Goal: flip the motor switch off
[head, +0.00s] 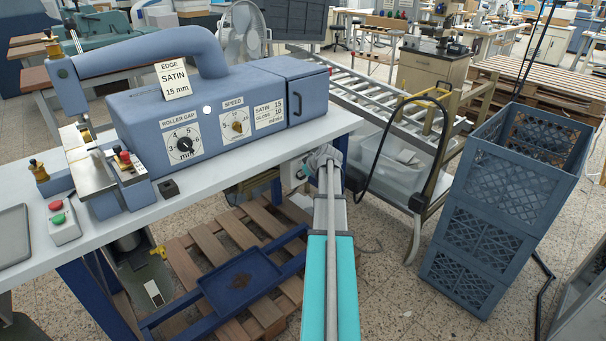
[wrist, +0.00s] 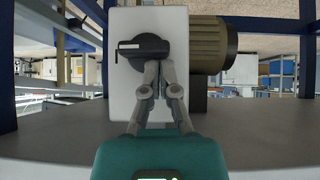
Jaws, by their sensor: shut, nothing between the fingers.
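The motor switch (wrist: 138,46) is a black knob with a short pale mark, on the front of a white box (wrist: 122,85) in the wrist view. The knob lies crosswise in that view. My gripper (wrist: 158,72) is shut and empty, with its tips at the knob's lower right edge. I cannot tell whether they touch it. An olive ribbed motor (wrist: 208,46) sits beside the box. In the head view my gripper (head: 326,156) is under the bench's right end, by the white box (head: 291,172); the knob is hidden there.
The blue edge machine (head: 220,105) stands on the pale bench top (head: 215,177) above the motor. A blue bench leg (head: 341,148) is close to my gripper. A wooden pallet (head: 215,245) lies below, a roller conveyor (head: 385,95) behind, and stacked blue crates (head: 500,220) at right.

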